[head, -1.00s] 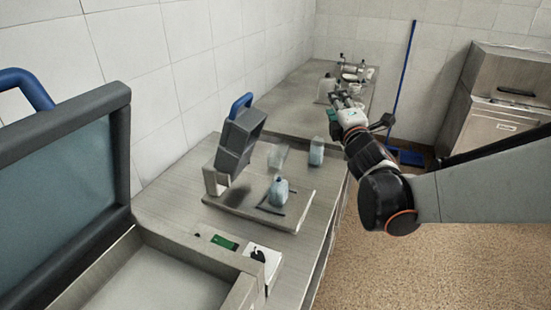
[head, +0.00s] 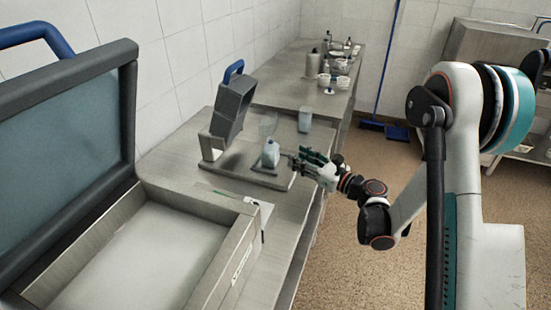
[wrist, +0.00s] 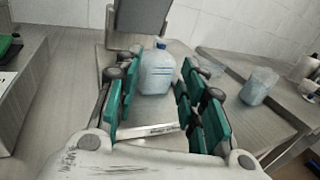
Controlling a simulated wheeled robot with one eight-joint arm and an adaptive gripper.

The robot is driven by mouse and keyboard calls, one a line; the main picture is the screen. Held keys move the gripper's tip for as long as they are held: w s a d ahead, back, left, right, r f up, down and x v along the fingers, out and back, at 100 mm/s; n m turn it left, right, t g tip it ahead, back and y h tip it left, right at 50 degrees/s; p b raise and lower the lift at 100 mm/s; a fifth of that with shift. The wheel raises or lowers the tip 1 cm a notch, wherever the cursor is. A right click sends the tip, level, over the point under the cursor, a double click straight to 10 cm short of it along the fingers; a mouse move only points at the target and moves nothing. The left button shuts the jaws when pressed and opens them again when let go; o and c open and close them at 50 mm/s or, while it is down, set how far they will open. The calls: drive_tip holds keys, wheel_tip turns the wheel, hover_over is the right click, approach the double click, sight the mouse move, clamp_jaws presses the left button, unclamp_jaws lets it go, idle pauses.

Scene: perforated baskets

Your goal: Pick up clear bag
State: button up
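My gripper (head: 304,163) is open and empty, its green-padded fingers spread and pointing left, low over the worktop. A pale blue bottle (head: 271,153) stands upright on the metal plate just beyond the fingertips. In the wrist view the bottle (wrist: 157,72), with a blue cap, shows between the two fingers (wrist: 152,110), apart from them. A clear, see-through item (head: 268,124) lies behind the bottle and may be the clear bag; its shape is hard to make out. It also shows faintly in the wrist view (wrist: 208,66), right of the bottle.
A light blue translucent container (head: 305,120) stands behind, to the right. A grey sealing device (head: 231,105) with a blue handle rises left of the bottle. A large open-lidded machine (head: 165,250) fills the near left. Bottles and bowls (head: 330,80) crowd the far counter.

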sight(272, 140)
drive_tip(key=b+x, duration=0.1)
drive_tip(key=x, duration=0.7)
drive_tip(key=shift+r+b+x, duration=0.2)
drive_tip(key=shift+b+x, duration=0.4)
drive_tip(key=shift+x, duration=0.8)
drive_tip(key=shift+r+b+x, duration=0.2)
drive_tip(key=shift+b+x, duration=0.4)
drive_tip(key=shift+x, duration=0.8)
drive_tip(key=shift+w+d, duration=0.15)
clamp_jaws()
